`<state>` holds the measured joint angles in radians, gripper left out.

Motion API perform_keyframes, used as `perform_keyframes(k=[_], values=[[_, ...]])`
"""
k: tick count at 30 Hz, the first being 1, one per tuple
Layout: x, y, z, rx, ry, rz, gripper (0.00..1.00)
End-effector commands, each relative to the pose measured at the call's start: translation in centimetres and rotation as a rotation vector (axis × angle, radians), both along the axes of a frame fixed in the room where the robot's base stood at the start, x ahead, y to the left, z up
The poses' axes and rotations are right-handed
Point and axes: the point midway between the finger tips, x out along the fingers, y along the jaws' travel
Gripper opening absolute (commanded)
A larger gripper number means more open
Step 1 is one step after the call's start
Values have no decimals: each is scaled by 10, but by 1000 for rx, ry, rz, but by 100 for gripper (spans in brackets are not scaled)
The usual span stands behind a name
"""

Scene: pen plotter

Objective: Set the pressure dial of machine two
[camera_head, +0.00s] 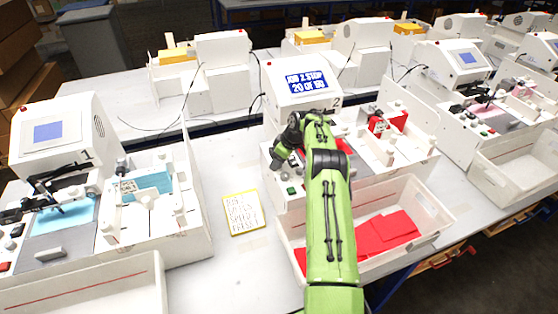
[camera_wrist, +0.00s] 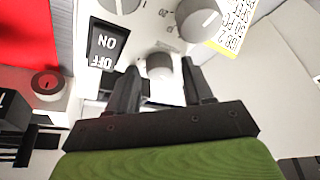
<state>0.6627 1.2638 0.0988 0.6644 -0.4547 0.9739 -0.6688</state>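Machine two (camera_head: 303,88) is a white plotter with a "2" on its casing and a blue screen with white text. My green arm reaches over it and hides most of its control panel. In the wrist view my gripper (camera_wrist: 158,72) is open, its two black fingers apart. A round grey dial (camera_wrist: 160,65) shows between and just beyond the fingertips; contact cannot be told. A larger grey dial (camera_wrist: 198,18) sits above and to the right. Which one is the pressure dial cannot be read.
A black ON/OFF switch (camera_wrist: 107,45) is left of the fingers. A yellow-edged note (camera_head: 243,213) lies on the table left of machine two. Machine one (camera_head: 62,135) stands left; a bin (camera_head: 428,208) with red sheets is in front.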

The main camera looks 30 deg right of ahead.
Motion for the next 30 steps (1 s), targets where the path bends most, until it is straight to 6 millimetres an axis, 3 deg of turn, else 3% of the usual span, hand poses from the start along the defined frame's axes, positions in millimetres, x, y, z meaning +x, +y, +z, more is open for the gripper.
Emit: perform_keyframes(k=[11,14,24,30], values=[[-2,-1,6,0,0,-1,57],[-8,-4,25,-2,-3,-1,57],[-42,-20,113,-1,-3,-2,57],[-53,-25,143,0,-1,0,57]])
